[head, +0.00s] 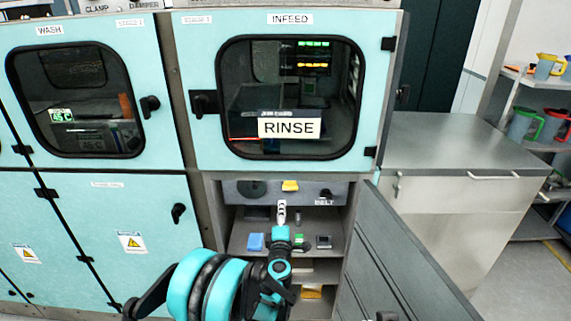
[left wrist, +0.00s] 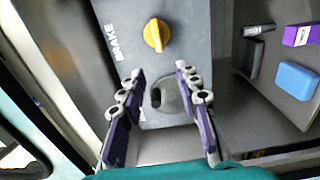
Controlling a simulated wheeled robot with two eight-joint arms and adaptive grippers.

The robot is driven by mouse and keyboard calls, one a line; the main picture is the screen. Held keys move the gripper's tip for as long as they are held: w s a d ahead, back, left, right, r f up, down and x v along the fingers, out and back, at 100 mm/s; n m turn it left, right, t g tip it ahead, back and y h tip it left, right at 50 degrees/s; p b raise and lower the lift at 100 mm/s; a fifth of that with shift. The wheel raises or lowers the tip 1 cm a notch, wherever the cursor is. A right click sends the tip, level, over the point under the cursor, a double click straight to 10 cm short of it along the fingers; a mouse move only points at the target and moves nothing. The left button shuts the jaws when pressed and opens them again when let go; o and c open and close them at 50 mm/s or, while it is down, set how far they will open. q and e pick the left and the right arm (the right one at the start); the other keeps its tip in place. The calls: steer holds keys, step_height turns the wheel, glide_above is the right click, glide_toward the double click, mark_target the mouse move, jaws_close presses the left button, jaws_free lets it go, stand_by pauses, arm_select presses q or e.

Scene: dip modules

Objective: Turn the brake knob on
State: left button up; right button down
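The brake knob (head: 290,186) is yellow and sits on the grey panel below the infeed window. In the left wrist view the yellow knob (left wrist: 155,35) has its raised grip running along the picture's height, with a BRAKE label at its left. My left gripper (head: 282,207) is just below the knob in the head view. In the left wrist view my left gripper (left wrist: 157,88) has its purple-padded fingers apart and nothing held between them. The knob lies beyond the fingertips, apart from them. My right gripper is not in view.
A dark round fitting (head: 252,189) and a black BELT knob (head: 325,194) share the panel (head: 270,198). Below, a shelf holds a blue box (head: 255,242) and several small items. An open grey door (head: 395,260) bounds the right side.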

arm_select(q)
steer(key=s+r+m+g+h, duration=0.3)
steer(key=s+r+m+h, duration=0.3)
steer(key=s+r+m, duration=0.7)
steer(key=s+a+f+m+g+y, duration=0.1)
steer(key=s+a+f+g+y, duration=0.1)
steer(key=s+a, duration=0.3)
steer(key=s+a+f+m+g+y, duration=0.2)
steer(key=s+a+f, duration=0.3)
steer(key=s, duration=0.7)
steer(key=s+a+f+m+g+y, duration=0.2)
steer(key=s+a+f+g, duration=0.2)
steer(key=s, duration=0.5)
steer(key=shift+s+a, duration=0.3)
steer(key=shift+a, duration=0.35)
